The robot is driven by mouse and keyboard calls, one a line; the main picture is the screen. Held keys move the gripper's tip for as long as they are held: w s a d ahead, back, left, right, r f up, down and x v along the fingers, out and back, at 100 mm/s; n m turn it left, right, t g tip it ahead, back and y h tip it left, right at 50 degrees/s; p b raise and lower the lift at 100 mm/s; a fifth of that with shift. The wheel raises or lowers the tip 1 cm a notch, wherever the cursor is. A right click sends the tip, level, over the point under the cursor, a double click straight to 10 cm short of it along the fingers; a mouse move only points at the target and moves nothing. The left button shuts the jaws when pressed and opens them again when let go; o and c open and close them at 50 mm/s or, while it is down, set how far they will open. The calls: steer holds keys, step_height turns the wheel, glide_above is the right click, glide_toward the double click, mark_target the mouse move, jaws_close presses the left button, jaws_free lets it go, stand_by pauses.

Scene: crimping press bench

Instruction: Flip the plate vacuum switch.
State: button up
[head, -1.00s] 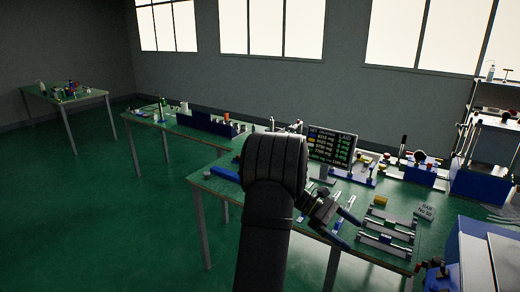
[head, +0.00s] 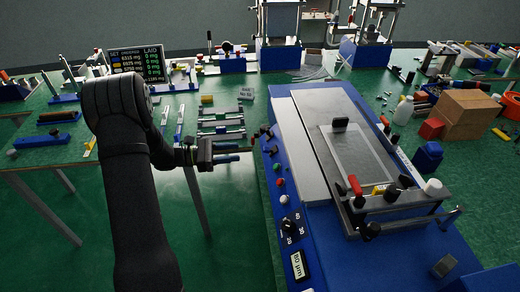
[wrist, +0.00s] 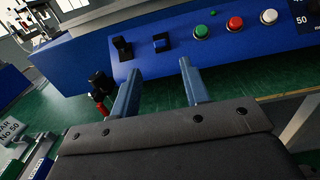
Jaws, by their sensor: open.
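The blue machine (head: 300,252) carries a row of controls on its near-left side. No label marks either as the plate vacuum switch. My gripper (wrist: 160,70) is open and empty, its two blue-grey fingers pointing at the panel just below these switches, seemingly apart from it. In the head view my gripper (head: 231,154) is left of the machine's edge.
Beside the switches are green (wrist: 201,32), red (wrist: 235,23) and white (wrist: 269,16) buttons. A black knob (head: 290,226) and a display reading 80 µm (head: 299,265) are nearer. A red-tipped black part (wrist: 101,88) stands close to the left finger. Metal fixtures (head: 221,124) lie on the left bench.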

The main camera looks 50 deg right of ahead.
mark_target(263, 149)
steer(key=x, duration=1)
steer(key=shift+w, duration=0.1)
steer(key=shift+c, duration=0.2)
jaws_close()
